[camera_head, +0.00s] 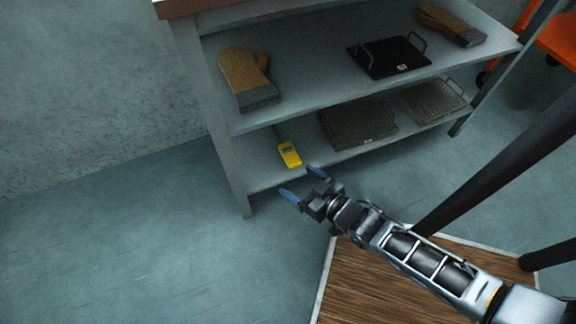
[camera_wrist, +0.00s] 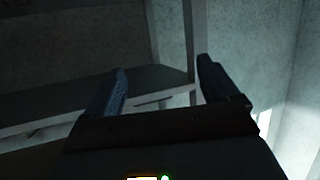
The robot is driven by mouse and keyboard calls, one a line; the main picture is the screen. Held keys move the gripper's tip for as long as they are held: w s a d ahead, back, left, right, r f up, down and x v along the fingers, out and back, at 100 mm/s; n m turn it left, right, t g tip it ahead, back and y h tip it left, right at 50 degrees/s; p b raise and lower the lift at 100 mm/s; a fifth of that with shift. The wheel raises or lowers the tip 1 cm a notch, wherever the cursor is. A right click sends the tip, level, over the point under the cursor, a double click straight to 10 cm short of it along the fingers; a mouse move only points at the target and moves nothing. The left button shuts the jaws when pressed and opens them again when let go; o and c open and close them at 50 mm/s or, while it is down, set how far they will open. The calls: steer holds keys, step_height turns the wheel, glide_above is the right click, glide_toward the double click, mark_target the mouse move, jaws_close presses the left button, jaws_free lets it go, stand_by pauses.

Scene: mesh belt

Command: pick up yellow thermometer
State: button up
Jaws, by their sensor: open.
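The yellow thermometer (camera_head: 289,154) lies on the lower shelf (camera_head: 262,172) of a grey metal rack, near the shelf's left end in the head view. It has a small dark display and a dark probe running back from its top. My gripper (camera_head: 304,183) is open and empty, with blue fingertips apart, and in the picture it is just below the thermometer, by the shelf's front edge. In the wrist view my gripper (camera_wrist: 162,88) shows both fingers spread with nothing between them. The thermometer cannot be made out in the dark wrist view.
The upper shelf (camera_head: 305,92) overhangs the thermometer and holds an oven mitt (camera_head: 249,79), a black tray (camera_head: 388,57) and another mitt (camera_head: 451,25). A rack leg (camera_head: 243,190) stands at left. A wooden-topped surface (camera_head: 365,290) lies below my arm.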

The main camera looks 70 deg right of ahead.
mark_target(292, 158)
steer(key=w+d+f+m+g+h+b, duration=0.1)
steer(key=w+d+f+b, duration=0.1)
steer(key=d+f, duration=0.4)
steer(key=w+d+f+m+g+h+b, duration=0.1)
steer(key=w+d+f+b, duration=0.1)
steer(key=d+f+b, duration=0.3)
steer(key=w+d+f+m+g+h+b, duration=0.1)
steer(key=w+d+f+m+b, duration=0.1)
steer(key=d+f, duration=0.6)
steer(key=shift+w+d+f+b, duration=0.1)
steer(key=shift+w+f+b, duration=0.15)
steer(key=shift+f+b, duration=0.4)
steer(key=shift+w+f+b, duration=0.2)
steer(key=shift+f, duration=0.75)
steer(key=shift+w+d+f, duration=0.15)
steer(key=shift+w+d, duration=0.2)
steer(key=shift+d, duration=0.05)
steer(key=shift+c, duration=0.3)
steer(key=c, duration=1)
steer(key=shift+c, duration=0.5)
